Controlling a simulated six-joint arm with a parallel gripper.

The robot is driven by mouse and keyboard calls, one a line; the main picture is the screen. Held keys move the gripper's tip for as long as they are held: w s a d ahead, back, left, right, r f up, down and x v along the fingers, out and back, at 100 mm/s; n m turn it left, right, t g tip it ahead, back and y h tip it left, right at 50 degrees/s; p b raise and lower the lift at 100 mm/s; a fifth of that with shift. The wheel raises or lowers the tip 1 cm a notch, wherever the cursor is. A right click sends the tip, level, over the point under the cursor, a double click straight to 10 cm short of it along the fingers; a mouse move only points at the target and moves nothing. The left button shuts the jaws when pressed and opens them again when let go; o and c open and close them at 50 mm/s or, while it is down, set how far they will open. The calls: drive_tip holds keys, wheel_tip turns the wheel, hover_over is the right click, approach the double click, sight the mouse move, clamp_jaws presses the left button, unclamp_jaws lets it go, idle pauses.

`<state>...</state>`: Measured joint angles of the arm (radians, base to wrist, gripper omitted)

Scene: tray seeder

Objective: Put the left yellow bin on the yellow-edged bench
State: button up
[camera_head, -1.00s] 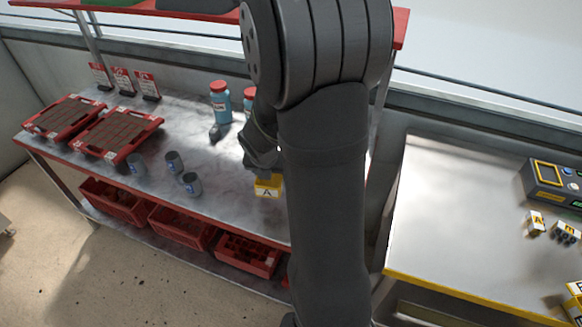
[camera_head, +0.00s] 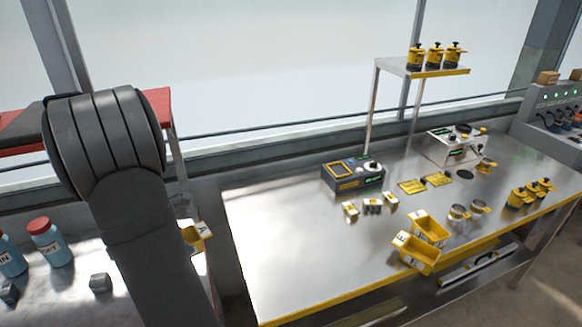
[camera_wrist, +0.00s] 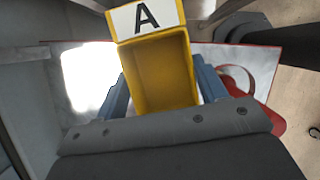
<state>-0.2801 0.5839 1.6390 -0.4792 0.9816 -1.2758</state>
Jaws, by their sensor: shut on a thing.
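The yellow bin (camera_head: 196,236) with a white "A" label shows just right of my arm in the head view, above the right end of the red-edged bench. In the wrist view the bin (camera_wrist: 160,72) sits between the two blue fingers of my gripper (camera_wrist: 160,92), which is shut on it. In the head view my arm hides the gripper. The yellow-edged bench (camera_head: 268,225) stands to the right, its left part bare metal. Two other yellow bins (camera_head: 430,225) stand at its front edge, the nearer one (camera_head: 415,255) labelled.
A raised shelf (camera_head: 425,70) holds yellow pots. Blue bottles with red caps (camera_head: 50,243) stand on the red-edged bench. A gap separates the benches.

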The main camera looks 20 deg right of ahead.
drive_tip(key=s+d+r+m+g+y, duration=0.1)
drive_tip(key=s+d+m+g+y, duration=0.2)
drive_tip(key=d+m, duration=1.2)
drive_tip(key=s+d+r+m+g+y, duration=0.15)
drive_tip(key=s+d+m+y, duration=0.25)
drive_tip(key=d+m, duration=1.05)
drive_tip(key=s+d+r+m+t+h, duration=0.3)
drive_tip(key=s+d+m+t, duration=0.5)
drive_tip(key=s+d+m, duration=1.75)
drive_tip(key=m, duration=0.2)
approach(367, 254)
drive_tip(key=shift+w+d+r, duration=0.1)
drive_tip(key=shift+w+r, duration=0.05)
drive_tip(key=shift+w, duration=0.3)
drive_tip(key=shift+w+d+r, duration=0.1)
drive_tip(key=shift+w, duration=0.35)
drive_tip(key=shift+f, duration=2)
drive_tip(key=shift+f, duration=0.1)
drive_tip(key=o, duration=0.8)
drive_tip(key=shift+c, duration=0.2)
